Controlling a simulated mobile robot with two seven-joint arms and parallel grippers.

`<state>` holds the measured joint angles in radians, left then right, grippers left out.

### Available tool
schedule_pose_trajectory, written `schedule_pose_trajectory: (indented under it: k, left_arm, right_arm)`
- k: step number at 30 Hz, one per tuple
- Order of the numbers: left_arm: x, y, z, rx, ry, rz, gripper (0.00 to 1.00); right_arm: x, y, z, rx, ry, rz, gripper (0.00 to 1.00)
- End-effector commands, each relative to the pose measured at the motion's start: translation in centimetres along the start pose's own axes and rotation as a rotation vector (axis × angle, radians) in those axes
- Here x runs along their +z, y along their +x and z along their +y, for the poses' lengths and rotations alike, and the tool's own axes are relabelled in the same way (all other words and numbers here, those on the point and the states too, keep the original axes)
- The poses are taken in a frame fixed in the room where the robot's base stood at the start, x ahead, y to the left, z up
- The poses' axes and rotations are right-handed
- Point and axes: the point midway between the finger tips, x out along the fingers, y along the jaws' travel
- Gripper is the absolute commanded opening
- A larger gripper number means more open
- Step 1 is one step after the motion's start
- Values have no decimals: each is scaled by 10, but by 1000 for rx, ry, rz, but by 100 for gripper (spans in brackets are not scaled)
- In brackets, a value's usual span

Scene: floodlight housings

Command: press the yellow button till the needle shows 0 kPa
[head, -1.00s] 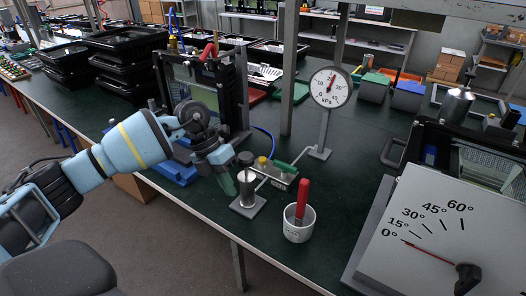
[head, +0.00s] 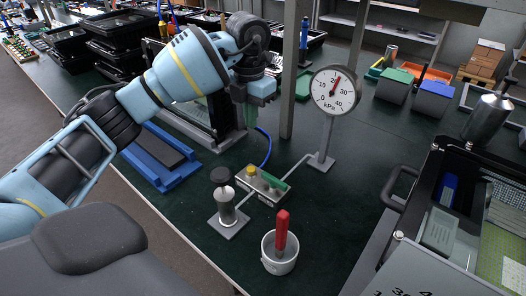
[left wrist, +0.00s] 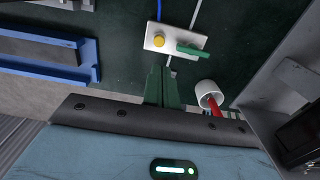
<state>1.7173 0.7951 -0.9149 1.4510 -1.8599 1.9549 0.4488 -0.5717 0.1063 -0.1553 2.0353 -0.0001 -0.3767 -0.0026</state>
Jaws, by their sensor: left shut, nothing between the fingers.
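The yellow button (head: 251,170) sits on the left end of a pale block (head: 262,186) with a green lever (head: 275,188). The button also shows in the left wrist view (left wrist: 159,40). The round gauge (head: 334,90) stands on a post behind the block; its red needle points a little past 20 kPa. My left gripper (head: 262,101) is raised above and behind the block, clear of the button. Its green fingers (left wrist: 160,86) are together and empty in the left wrist view. My right gripper is out of view.
A pump with a black knob (head: 220,176) stands left of the block. A white cup (head: 279,258) with a red-handled tool is in front. A blue tray (head: 160,158) lies left, a large open housing (head: 430,215) right. A grey post (head: 294,70) rises behind.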

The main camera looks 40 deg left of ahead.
Motion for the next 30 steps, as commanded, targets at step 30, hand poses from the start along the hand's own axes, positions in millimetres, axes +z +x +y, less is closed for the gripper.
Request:
schedule_pose_trajectory:
  k: [30]
  left_arm:
    - [-1, 100, 0, 0, 1, 3, 0]
  right_arm:
    - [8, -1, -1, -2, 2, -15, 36]
